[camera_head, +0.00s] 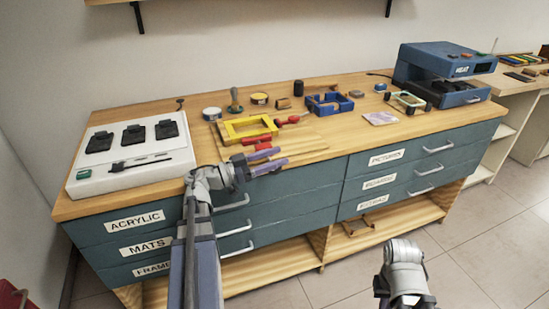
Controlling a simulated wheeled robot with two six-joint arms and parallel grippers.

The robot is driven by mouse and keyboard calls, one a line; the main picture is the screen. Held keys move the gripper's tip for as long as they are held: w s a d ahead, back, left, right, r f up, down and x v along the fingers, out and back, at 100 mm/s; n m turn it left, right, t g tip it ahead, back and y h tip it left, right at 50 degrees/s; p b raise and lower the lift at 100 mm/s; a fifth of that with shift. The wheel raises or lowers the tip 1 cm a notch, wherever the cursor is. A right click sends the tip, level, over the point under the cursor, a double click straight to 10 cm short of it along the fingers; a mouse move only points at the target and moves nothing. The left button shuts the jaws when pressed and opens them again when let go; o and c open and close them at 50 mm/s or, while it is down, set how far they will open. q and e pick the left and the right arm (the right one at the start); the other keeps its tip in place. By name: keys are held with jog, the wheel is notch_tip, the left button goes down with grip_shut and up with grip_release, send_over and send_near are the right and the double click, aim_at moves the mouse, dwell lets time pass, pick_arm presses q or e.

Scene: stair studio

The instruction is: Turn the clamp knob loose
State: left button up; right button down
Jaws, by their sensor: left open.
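A yellow rectangular frame (232,131) lies on a wooden board (305,142) on the workbench. Red parts (262,146) sit at its near right side, close to my left gripper. Another red piece (291,120) lies at its right end. I cannot tell which red part is the clamp knob.
A white tray (90,180) with black devices fills the bench's left end. A blue heat press (445,72) stands at the right end. Small tins and tools line the back. Labelled drawers with handles (437,147) form the front.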

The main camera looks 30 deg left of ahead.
pick_arm(q)
jog(key=shift+r+p, duration=2.15)
jog(key=shift+r, duration=0.6)
